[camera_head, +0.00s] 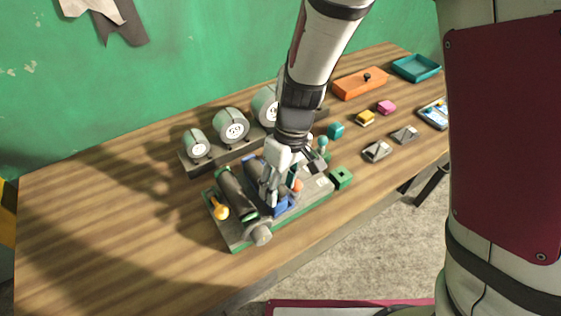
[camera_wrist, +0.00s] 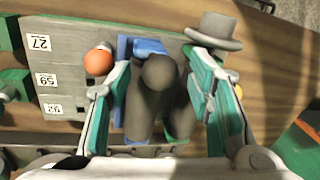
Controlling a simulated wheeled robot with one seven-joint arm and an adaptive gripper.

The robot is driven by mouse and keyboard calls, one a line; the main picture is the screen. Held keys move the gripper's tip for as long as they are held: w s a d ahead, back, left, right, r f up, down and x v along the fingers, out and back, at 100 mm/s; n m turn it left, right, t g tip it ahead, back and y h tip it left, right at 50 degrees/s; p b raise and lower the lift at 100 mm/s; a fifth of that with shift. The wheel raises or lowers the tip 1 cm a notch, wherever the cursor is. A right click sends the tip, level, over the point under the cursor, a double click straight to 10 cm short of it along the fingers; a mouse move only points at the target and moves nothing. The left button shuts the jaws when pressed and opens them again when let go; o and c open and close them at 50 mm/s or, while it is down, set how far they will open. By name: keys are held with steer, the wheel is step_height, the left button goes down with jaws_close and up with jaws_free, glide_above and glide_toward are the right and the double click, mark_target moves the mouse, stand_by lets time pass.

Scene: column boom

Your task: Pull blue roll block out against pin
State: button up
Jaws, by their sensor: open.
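The blue roll block (camera_head: 284,205) sits on the green-edged fixture board (camera_head: 240,240), toward its front edge. In the wrist view the blue block (camera_wrist: 148,47) shows behind a dark grey roll (camera_wrist: 158,85), which hides part of it. My gripper (camera_head: 271,197) is low over the board, beside the blue block. In the wrist view my gripper (camera_wrist: 160,75) is open, its green-padded fingers on either side of the dark grey rolls; I cannot tell whether they touch. An orange ball-topped pin (camera_wrist: 98,62) stands just left of the blue block. It also shows in the head view (camera_head: 298,185).
A grey flanged knob (camera_head: 261,235) stands at the board's front corner, close to my right finger in the wrist view. A yellow knob (camera_head: 220,211) is at the left. Round dials (camera_head: 231,125) stand behind; a green block (camera_head: 341,178) is at the right. The table's left is clear.

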steer(key=shift+c, duration=0.4)
jaws_close()
steer(key=shift+w+d, duration=0.3)
steer(key=shift+o, duration=0.4)
jaws_free()
step_height(320, 180, up, 12)
steer(key=w+d, duration=0.1)
steer(key=shift+w+d, duration=0.25)
steer(key=shift+d, duration=0.05)
